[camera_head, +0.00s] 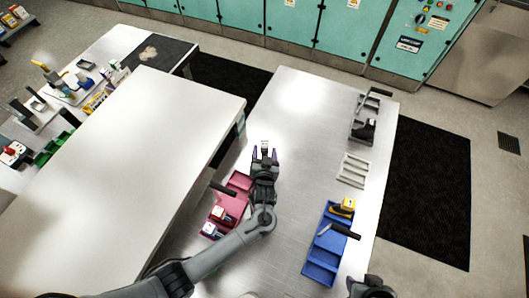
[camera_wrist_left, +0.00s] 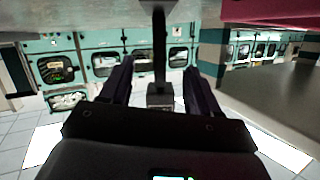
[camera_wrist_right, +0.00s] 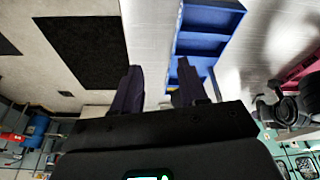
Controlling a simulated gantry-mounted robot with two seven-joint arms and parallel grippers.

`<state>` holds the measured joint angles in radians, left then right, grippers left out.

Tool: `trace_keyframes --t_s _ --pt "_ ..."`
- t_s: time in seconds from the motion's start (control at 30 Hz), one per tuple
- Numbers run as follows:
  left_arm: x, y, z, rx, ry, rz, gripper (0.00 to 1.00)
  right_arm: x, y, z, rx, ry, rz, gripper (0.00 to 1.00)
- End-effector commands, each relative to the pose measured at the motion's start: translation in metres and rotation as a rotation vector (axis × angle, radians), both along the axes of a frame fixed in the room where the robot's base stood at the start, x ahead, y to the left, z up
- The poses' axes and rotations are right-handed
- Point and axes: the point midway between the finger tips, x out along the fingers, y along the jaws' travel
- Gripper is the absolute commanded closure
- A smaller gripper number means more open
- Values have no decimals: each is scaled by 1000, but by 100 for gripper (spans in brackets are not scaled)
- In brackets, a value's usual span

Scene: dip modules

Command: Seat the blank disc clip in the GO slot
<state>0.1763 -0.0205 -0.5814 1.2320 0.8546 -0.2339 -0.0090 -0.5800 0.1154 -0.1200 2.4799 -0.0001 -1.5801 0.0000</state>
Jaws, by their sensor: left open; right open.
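My left gripper (camera_head: 265,152) is open over the metal table, just beyond the red tray. A small pale block with a dark part (camera_head: 265,146) shows between its fingertips. In the left wrist view, a grey block (camera_wrist_left: 160,95) on a dark upright bar shows between the open fingers; I cannot tell whether it is the blank disc clip. My right gripper (camera_wrist_right: 158,82) is open and empty, near the blue tray at the front right. A light grey slotted rack (camera_head: 353,170) lies on the table's right side; no GO label is readable. No disc is clearly recognisable.
The red tray (camera_head: 238,181) holds a red-and-white and a blue-and-white module. The blue tray (camera_head: 320,272) holds a yellow module (camera_head: 343,208) and a black-handled item (camera_head: 345,231). A dark fixture (camera_head: 364,129) stands at the back right. The table's middle is clear.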

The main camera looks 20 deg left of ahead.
Motion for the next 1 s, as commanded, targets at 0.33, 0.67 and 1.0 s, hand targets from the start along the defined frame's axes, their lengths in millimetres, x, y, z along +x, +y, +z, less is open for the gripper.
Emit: trace_keyframes --t_s 0.33,0.67,1.0 --pt "-25 -9 16 -2 2 0 39 0 -2 29 -10 1 6 57" --pt "-78 -28 33 -1 2 -1 39 0 -2 70 -8 0 6 57" --pt "-107 -37 38 0 0 0 29 0 0 86 -2 0 2 57"
